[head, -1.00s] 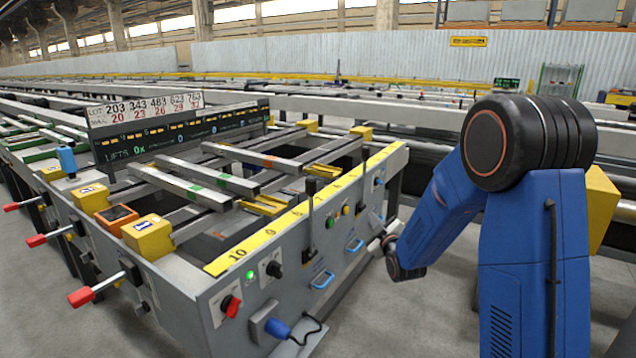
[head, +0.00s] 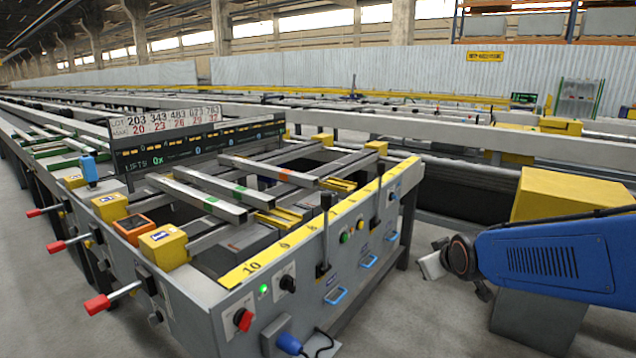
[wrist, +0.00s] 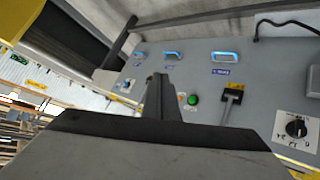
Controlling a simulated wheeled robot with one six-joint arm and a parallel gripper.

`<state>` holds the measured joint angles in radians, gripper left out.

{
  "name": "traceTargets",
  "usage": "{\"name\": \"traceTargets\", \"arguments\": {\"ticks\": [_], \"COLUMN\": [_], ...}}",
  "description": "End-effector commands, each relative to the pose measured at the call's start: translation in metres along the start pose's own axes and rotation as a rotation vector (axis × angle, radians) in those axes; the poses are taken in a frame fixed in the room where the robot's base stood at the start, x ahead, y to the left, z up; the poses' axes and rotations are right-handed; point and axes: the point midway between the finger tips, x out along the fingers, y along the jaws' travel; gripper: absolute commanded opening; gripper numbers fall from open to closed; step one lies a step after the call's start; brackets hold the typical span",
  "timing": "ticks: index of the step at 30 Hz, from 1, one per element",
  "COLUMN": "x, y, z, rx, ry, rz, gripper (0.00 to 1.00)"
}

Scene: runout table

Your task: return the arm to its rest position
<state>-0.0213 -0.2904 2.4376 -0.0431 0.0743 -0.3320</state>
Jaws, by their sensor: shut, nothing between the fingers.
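My gripper (head: 432,265) is at the right in the head view, at the end of my blue arm. It is beside the runout table's grey side panel (head: 330,276), with floor visible between them. In the wrist view my gripper's fingers (wrist: 160,88) are together and empty, in front of the panel. That view shows blue handles (wrist: 173,55), a green button (wrist: 194,99), a black lever (wrist: 232,93) and a black knob (wrist: 296,126) on the panel.
The runout table (head: 404,172) fills the left and middle, with red-tipped levers (head: 98,305) sticking out in front. A blue plug with a black cable (head: 290,344) hangs low on the panel. Grey floor (head: 425,325) is clear at front right.

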Motion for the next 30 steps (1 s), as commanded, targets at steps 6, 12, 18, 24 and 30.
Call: {"name": "traceTargets", "arguments": {"ticks": [6, 12, 18, 24, 30], "x": [-0.063, -0.120, -0.174, -0.210, -0.221], "y": [-0.013, -0.029, -0.048, -0.062, -0.067], "z": [0.043, 0.089, 0.137, 0.170, 0.181], "rx": [0.107, 0.206, 0.300, 0.362, 0.381], "ry": [-0.131, -0.258, -0.384, -0.474, -0.503], "rz": [-0.032, -0.057, -0.075, -0.083, -0.085], "gripper": [0.00, 0.00, 0.00, 0.00, 0.00]}}
